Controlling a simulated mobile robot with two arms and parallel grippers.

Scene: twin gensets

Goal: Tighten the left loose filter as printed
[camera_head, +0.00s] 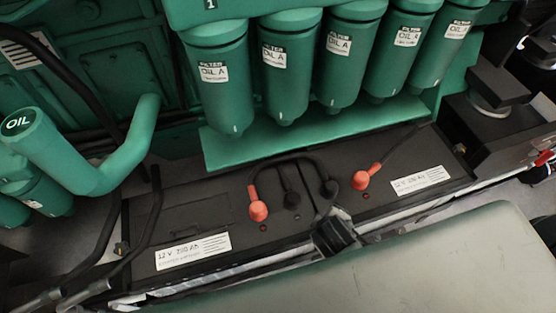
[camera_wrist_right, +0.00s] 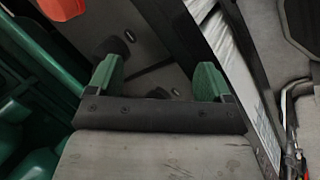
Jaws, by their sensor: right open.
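A row of several green filters labelled "FILTER OIL A" hangs along the top of the head view. The leftmost filter (camera_head: 218,95) and its neighbour (camera_head: 285,85) hang upright above a green ledge (camera_head: 270,145). I cannot tell from their seating which one is loose. Small pale marks show near their lower ends. My right gripper (camera_wrist_right: 160,72) is open and empty in the right wrist view, with two green fingertips apart over a dark surface. No filter shows between its fingers. I cannot make out its fingers in the head view. My left gripper is not in view.
Black batteries (camera_head: 195,200) with red terminal caps (camera_head: 258,207) and cables lie below the filters. A green pipe marked "OIL" (camera_head: 100,170) and black hoses (camera_head: 112,230) stand at left. A red piece (camera_wrist_right: 62,8) is at the wrist view's upper left.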

